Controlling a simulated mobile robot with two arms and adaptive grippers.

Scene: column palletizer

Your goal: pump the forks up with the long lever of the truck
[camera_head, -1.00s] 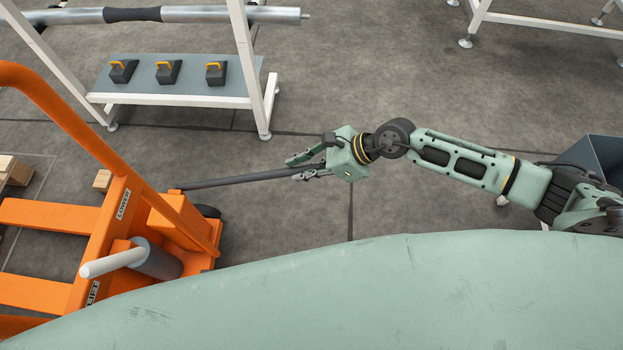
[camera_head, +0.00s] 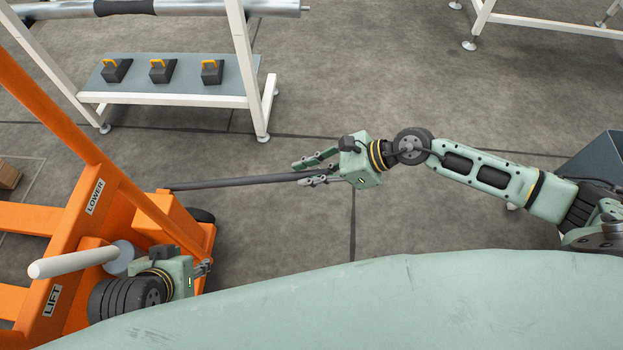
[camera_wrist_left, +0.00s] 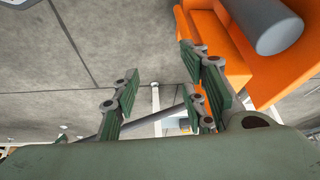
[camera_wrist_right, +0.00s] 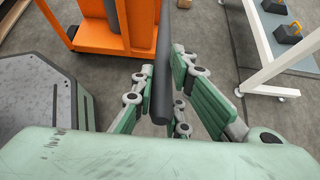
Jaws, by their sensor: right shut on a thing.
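The truck (camera_head: 85,205) is orange and stands at the left of the head view, with LOWER and LIFT labels. Its long dark lever (camera_head: 240,181) runs nearly level to the right from the truck body. My right gripper (camera_head: 305,172) is shut on the lever near its free end. In the right wrist view the lever (camera_wrist_right: 160,60) lies between the fingers. My left gripper (camera_head: 208,267) is beside the truck, near its grey cylinder and pale short handle (camera_head: 72,262). In the left wrist view its fingers (camera_wrist_left: 160,88) are apart and empty, with the lever (camera_wrist_left: 160,119) beyond them.
A white-framed rack (camera_head: 165,100) at the upper left holds several dark blocks with yellow handles and a metal roller (camera_head: 200,8). Another white frame (camera_head: 550,22) stands at the upper right. Grey floor in the middle is clear. My green body fills the bottom.

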